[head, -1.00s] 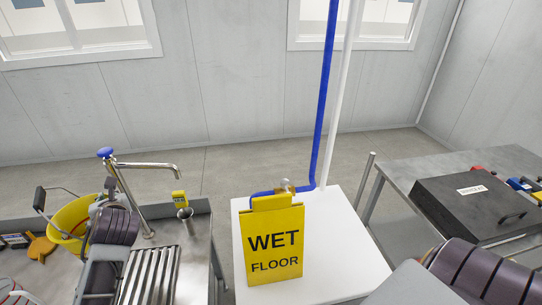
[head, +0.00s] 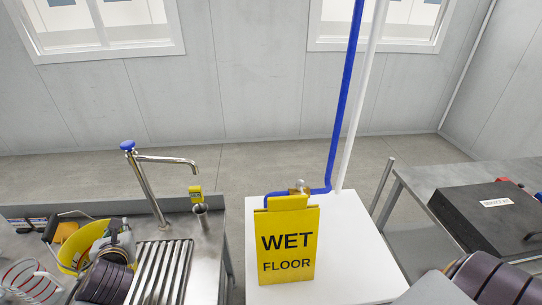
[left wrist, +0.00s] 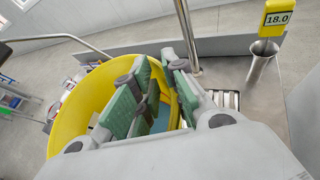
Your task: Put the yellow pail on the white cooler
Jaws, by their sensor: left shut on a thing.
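The yellow pail (head: 72,252) is at the left of the head view, by the metal sink counter. In the left wrist view its yellow wall (left wrist: 72,112) curves around the fingers. My left gripper (head: 112,232) is shut on the pail's near-right rim; its green finger pads (left wrist: 150,100) straddle the wall in the wrist view. I cannot tell whether the pail's base touches the counter. A white box with a flat top (head: 355,262), apparently the cooler, stands at centre right. My right arm shows at the lower right, but its gripper is out of view.
A yellow WET FLOOR sign (head: 288,245) stands at the white box's left part, with a blue pipe (head: 350,90) behind. A tap (head: 150,185) and ribbed drainboard (head: 160,272) are right of the pail. A wire coil (head: 32,280) lies left. A black case (head: 490,218) sits on the right table.

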